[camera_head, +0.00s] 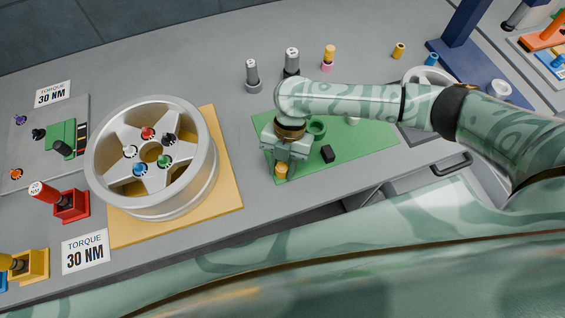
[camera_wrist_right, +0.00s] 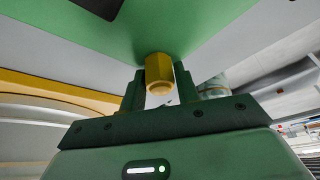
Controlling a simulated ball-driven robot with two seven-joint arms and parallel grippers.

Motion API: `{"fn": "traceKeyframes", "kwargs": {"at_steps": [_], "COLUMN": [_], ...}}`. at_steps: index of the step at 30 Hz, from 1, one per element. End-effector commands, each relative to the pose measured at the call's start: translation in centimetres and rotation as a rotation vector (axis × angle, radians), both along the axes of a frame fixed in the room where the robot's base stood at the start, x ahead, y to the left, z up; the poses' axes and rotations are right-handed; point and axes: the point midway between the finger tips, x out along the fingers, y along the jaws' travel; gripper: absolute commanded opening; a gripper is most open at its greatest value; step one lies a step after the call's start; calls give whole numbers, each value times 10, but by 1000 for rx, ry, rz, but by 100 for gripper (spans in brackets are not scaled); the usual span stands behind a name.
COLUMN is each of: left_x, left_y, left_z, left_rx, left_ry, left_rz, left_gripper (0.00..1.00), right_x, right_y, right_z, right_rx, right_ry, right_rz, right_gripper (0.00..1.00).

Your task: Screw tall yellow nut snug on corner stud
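My right gripper (camera_head: 282,166) points down over the front left part of the green mat (camera_head: 363,148). Its fingers are closed on the two sides of a tall yellow nut (camera_head: 280,170). In the wrist view the yellow nut (camera_wrist_right: 159,74) sits between the fingertips (camera_wrist_right: 158,85), its open end facing the camera. I cannot tell whether it touches the mat. The silver wheel (camera_head: 205,165) lies on a yellow board to the left, with red, black, green, blue and white pieces around its hub. I cannot tell which place is the corner stud. My left gripper is not in view.
A black block (camera_head: 327,153) and a green ring (camera_head: 317,128) lie on the mat. Sockets (camera_head: 252,75) and a yellow-and-pink piece (camera_head: 328,56) stand behind. Red (camera_head: 71,206) and yellow (camera_head: 33,264) tool holders stand at left.

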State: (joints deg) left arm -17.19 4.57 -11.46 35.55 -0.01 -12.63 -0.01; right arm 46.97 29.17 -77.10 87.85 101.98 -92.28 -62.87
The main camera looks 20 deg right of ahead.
Motion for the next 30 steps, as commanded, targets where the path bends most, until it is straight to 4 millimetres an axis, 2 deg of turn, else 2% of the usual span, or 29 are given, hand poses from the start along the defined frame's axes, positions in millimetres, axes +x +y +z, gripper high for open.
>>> {"fn": "traceKeyframes", "kwargs": {"at_steps": [1, 2, 10, 14, 17, 24, 30], "left_x": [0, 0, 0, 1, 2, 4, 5], "left_y": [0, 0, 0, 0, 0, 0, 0], "left_z": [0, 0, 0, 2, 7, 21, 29], "left_rx": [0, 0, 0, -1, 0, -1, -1], "left_ry": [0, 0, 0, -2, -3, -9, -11], "left_rz": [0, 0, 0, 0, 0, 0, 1], "left_gripper": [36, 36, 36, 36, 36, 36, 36], "right_x": [0, 0, 0, 4, 10, 31, 44], "right_y": [0, 0, 0, -2, -7, -22, -33], "right_z": [0, 0, 0, 9, 27, 88, 129], "right_rx": [-1, 0, 0, 0, -1, -1, 0], "right_ry": [1, 0, -1, -3, -5, -7, -3], "right_rz": [0, 1, 3, 1, 3, 3, 1], "right_gripper": [46, 54, 55, 55, 55, 55, 55]}}
